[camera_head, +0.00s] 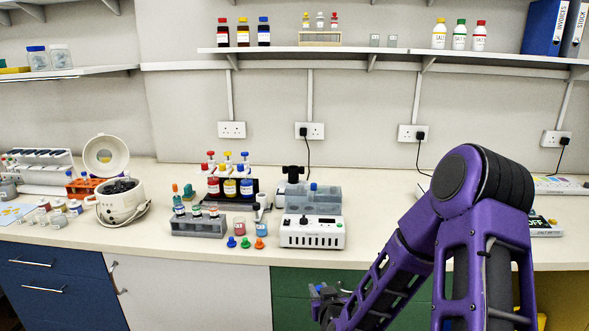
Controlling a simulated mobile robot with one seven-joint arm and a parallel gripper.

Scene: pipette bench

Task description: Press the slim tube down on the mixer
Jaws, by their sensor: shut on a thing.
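My gripper (326,292) hangs low in front of the green cabinet, below the bench's front edge. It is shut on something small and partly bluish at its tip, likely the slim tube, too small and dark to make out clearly. No mixer can be told for certain. A small grey device with a dark top (262,201) stands on the bench left of the white block unit (313,234) and may be the mixer. My gripper is well apart from both, lower and nearer.
A grey tube rack (199,229) stands left of the white unit, with several loose coloured caps (246,242) beside it. Dropper bottles (230,187) stand behind. A white centrifuge (122,203) has its lid open. The bench's front edge (215,258) lies above my gripper.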

